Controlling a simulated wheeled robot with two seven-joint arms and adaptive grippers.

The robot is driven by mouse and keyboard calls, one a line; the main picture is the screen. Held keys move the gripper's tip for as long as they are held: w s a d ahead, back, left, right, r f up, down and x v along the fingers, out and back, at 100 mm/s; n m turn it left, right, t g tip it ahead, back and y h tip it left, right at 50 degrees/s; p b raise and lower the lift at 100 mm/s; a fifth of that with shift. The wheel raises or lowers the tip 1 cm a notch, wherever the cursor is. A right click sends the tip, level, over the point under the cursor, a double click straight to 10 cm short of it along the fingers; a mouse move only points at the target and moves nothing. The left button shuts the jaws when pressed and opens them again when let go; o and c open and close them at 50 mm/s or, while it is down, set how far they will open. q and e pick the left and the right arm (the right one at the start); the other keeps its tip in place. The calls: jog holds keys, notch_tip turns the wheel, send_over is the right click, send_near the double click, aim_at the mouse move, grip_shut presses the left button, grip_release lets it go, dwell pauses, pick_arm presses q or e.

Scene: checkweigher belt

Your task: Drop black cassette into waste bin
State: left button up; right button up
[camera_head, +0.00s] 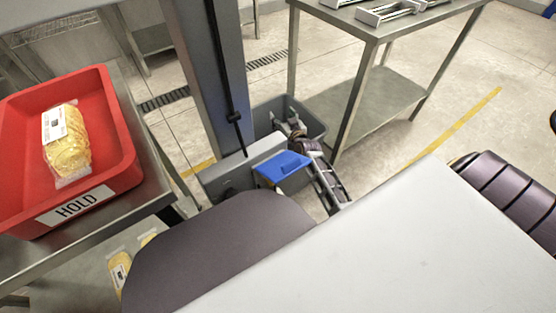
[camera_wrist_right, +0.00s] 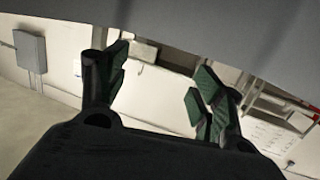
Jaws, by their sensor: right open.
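A dark grey open bin (camera_head: 312,122) stands on the floor beside the column, left of the steel table. My right gripper (camera_head: 284,122) is over the bin's mouth in the head view, its arm reaching in from below. In the right wrist view my right gripper's fingers (camera_wrist_right: 160,88) are spread apart with nothing between them. I cannot make out the black cassette in either view. The bin's bottom is mostly hidden by the gripper and walls. My left gripper is not in view.
A grey unit with a blue cover (camera_head: 282,168) stands close to my right wrist. A steel table (camera_head: 385,100) is right of the bin. A red tray marked HOLD (camera_head: 118,150) holds a yellow pack (camera_head: 66,150) at left.

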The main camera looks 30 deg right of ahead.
notch_tip(320, 180, up, 10)
dwell(0.7)
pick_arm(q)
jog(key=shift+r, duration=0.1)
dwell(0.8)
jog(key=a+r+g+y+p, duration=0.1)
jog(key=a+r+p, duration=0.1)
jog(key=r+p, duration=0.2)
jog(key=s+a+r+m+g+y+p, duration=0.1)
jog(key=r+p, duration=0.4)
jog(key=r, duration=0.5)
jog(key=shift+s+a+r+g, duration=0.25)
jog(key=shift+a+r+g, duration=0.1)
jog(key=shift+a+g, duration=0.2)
pick_arm(e)
notch_tip(320, 180, up, 10)
jog(key=shift+f, duration=0.25)
